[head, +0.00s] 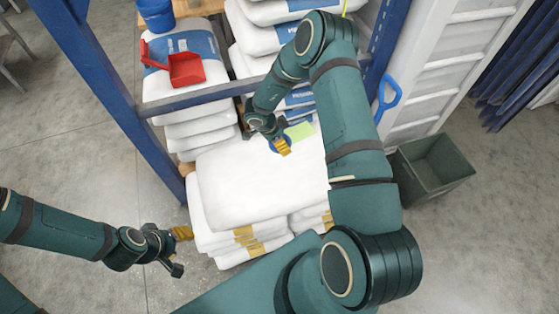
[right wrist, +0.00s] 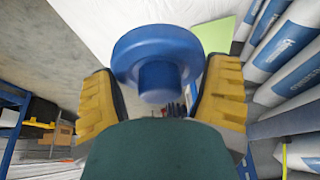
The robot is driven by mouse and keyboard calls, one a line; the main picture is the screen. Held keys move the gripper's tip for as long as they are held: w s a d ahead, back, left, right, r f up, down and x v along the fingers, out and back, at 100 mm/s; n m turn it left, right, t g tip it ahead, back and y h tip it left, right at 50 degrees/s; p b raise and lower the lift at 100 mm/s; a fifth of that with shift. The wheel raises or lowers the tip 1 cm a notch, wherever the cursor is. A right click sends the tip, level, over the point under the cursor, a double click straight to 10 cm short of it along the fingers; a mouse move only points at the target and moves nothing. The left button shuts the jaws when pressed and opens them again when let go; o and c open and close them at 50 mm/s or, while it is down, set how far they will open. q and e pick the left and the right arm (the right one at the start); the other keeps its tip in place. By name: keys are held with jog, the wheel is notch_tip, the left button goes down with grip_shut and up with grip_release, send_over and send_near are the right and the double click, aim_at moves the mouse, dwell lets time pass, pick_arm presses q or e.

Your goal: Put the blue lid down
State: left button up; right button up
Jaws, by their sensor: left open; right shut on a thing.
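The blue lid (right wrist: 158,58), round with a short knob, sits between the yellow fingers of my right gripper (right wrist: 165,95) in the right wrist view. That gripper is shut on it. In the head view my right gripper (head: 281,147) is over the back right part of the top white sack (head: 240,185), and only a bit of the lid's blue rim shows there. I cannot tell whether the lid touches the sack. My left gripper (head: 179,250) is open and empty, left of the sack stack.
A light green sheet (head: 300,131) lies just behind the lid. A red scoop (head: 186,69) and a blue bucket (head: 155,14) are on the back left. A blue rack post and grey beam (head: 210,96) stand behind the stack. A grey-green bin (head: 432,172) is on the right floor.

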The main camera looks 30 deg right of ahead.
aim_at(284, 160)
notch_tip(284, 160, down, 10)
jog(key=shift+f+b, duration=0.25)
jog(key=shift+b, duration=0.8)
jog(key=shift+r, duration=0.1)
jog(key=shift+c, duration=0.2)
jog(key=o, duration=0.7)
jog(key=shift+o, duration=0.2)
jog(key=shift+r, duration=0.1)
